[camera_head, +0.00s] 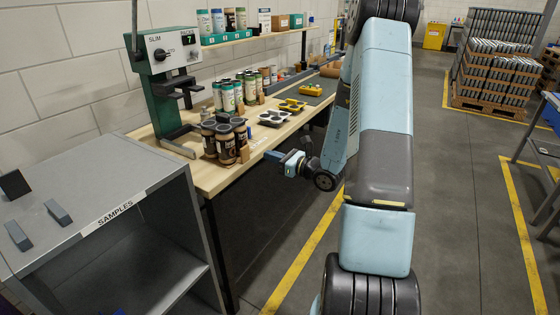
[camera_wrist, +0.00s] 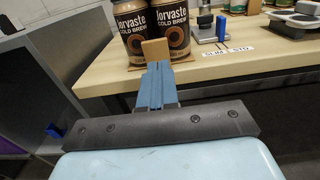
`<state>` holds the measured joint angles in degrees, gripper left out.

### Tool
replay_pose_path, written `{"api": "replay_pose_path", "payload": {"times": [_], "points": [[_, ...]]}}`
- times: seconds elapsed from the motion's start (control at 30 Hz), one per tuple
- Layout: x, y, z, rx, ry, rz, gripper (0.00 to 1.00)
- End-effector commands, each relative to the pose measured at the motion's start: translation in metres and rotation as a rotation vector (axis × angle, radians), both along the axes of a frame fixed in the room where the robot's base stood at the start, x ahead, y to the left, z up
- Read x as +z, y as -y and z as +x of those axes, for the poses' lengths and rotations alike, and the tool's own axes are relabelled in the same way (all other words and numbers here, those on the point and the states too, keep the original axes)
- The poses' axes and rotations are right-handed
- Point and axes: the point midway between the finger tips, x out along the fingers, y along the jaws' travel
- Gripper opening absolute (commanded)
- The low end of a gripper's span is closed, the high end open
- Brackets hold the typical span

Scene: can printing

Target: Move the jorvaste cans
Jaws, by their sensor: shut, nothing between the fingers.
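The jorvaste cans (camera_head: 226,147) are brown cans with dark tops, grouped near the front edge of the wooden workbench (camera_head: 215,178). In the wrist view two of them show close up, a left can (camera_wrist: 131,24) and a right can (camera_wrist: 171,26), both upright and labelled "Jorvaste Cold Brew". A tan wooden block (camera_wrist: 155,49) stands in front of them. My gripper (camera_head: 268,155) is just off the bench edge, right of the cans. Its blue fingers (camera_wrist: 157,70) are shut and empty, pointing at the block. I cannot tell whether they touch it.
A green press (camera_head: 172,90) stands left. A grey shelf marked SAMPLES (camera_head: 100,190) adjoins the bench.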

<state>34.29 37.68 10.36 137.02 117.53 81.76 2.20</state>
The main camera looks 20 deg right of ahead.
Motion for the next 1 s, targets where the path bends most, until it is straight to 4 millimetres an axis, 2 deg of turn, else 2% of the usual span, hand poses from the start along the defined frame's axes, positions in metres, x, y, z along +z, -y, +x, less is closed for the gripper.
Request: {"api": "replay_pose_path", "payload": {"times": [0.2, 0.4, 0.6, 1.0], "points": [[0.0, -0.024, 0.03, 0.003, 0.001, 0.0, 0.0], [0.0, -0.038, 0.05, 0.002, 0.001, -0.001, 0.0], [0.0, -0.043, 0.058, 0.001, 0.001, -0.001, 0.0], [0.0, -0.042, 0.06, -0.001, 0.001, -0.001, 0.0]]}}
